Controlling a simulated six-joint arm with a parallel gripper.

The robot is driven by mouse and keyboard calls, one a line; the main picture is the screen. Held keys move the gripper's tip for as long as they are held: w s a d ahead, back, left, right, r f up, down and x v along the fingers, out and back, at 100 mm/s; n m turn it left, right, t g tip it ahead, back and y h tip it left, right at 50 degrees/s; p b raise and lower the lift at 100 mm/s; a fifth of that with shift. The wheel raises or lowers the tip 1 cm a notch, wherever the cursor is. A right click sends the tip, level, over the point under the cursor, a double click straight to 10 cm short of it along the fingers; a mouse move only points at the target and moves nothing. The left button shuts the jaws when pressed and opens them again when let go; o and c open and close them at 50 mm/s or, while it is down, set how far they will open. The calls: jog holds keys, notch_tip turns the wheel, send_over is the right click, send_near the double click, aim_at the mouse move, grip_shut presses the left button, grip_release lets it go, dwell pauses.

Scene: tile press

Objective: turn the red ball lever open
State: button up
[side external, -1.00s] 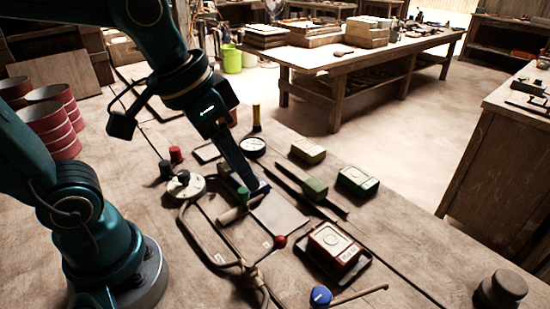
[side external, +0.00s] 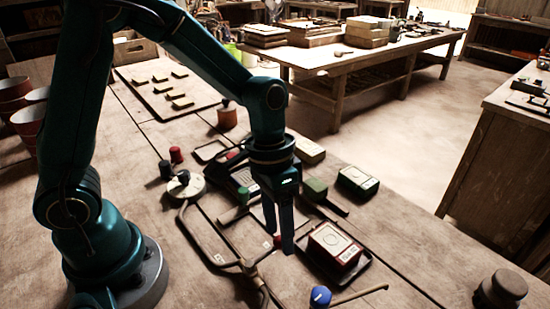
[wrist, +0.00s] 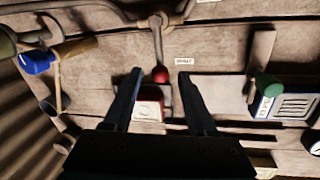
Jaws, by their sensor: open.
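The red ball lever shows in the wrist view as a red ball (wrist: 160,74) on a thin rod that runs up to a clamp on the pipe (wrist: 158,20). My gripper (wrist: 160,73) is open, with one finger on each side of the ball and visible gaps on both sides. In the side view my gripper (side external: 279,240) points down at the lever, and its fingers mostly hide the ball. Whether the fingertips are level with the ball or above it I cannot tell.
A red and cream tin (side external: 335,245) on a dark tray stands just right of my gripper. A blue-knobbed lever (side external: 320,296) is nearer the camera. A green-knobbed lever (side external: 243,195) and a round white dial base (side external: 184,187) lie to the left. Bench at front left is clear.

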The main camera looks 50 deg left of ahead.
jog(key=shift+f, duration=0.4)
grip_shut()
dwell(1.2)
